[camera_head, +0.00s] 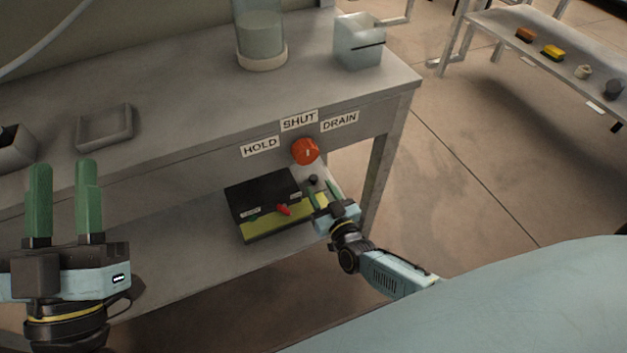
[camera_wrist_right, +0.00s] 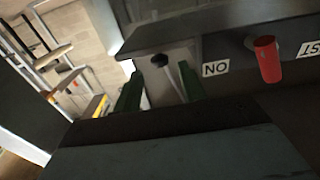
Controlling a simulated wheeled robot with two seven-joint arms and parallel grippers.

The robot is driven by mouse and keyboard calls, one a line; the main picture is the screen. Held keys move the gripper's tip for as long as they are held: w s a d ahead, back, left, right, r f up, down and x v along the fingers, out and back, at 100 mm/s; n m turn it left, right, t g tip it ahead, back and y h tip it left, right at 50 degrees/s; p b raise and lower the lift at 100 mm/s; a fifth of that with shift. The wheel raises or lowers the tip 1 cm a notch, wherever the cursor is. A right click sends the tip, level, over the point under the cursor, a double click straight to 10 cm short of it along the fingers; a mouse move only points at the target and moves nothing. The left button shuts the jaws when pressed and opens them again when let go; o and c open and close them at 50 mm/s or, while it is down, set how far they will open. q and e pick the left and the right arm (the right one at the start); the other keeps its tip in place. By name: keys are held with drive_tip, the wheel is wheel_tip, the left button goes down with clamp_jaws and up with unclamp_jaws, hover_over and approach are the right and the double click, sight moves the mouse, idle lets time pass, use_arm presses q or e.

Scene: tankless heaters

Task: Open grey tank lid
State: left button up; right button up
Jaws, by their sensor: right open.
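A light grey tank (camera_head: 326,181) sits on the lower shelf, just right of a black box (camera_head: 262,192). A small black knob (camera_head: 313,180) stands on its top. The knob also shows in the right wrist view (camera_wrist_right: 159,61), in the gap between the fingers but beyond them. My right gripper (camera_head: 323,190) is open and empty, close in front of the tank; much of the tank is hidden by it. I cannot tell whether a finger touches the tank. My left gripper (camera_head: 64,165) is open and empty, fingers up, at the far left.
The black box has a red lever (camera_head: 283,209) and labels. A red dial (camera_head: 306,151) with HOLD, SHUT and DRAIN labels is on the bench front above. The upper bench (camera_head: 190,95) overhangs the shelf; its leg (camera_head: 377,175) stands to the right.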

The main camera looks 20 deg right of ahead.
sight(315, 182)
drive_tip(key=w+b, duration=0.1)
drive_tip(key=w, duration=0.2)
drive_tip(key=shift+w+f, duration=0.1)
drive_tip(key=shift+w, duration=0.3)
use_arm(q)
drive_tip(key=shift+s+a+r+t+h+b, duration=0.25)
drive_tip(key=shift+s+r+t, duration=0.25)
drive_tip(key=shift+s+t, duration=0.35)
drive_tip(key=shift+s+a+r+t+h+b, duration=0.1)
drive_tip(key=shift+s+r+t+h+b, duration=0.35)
drive_tip(key=shift+t, duration=0.6)
use_arm(e)
drive_tip(key=shift+w+a, duration=0.1)
drive_tip(key=shift+w, duration=0.7)
use_arm(q)
drive_tip(key=shift+s, duration=0.1)
use_arm(e)
drive_tip(key=shift+c, duration=0.3)
clamp_jaws()
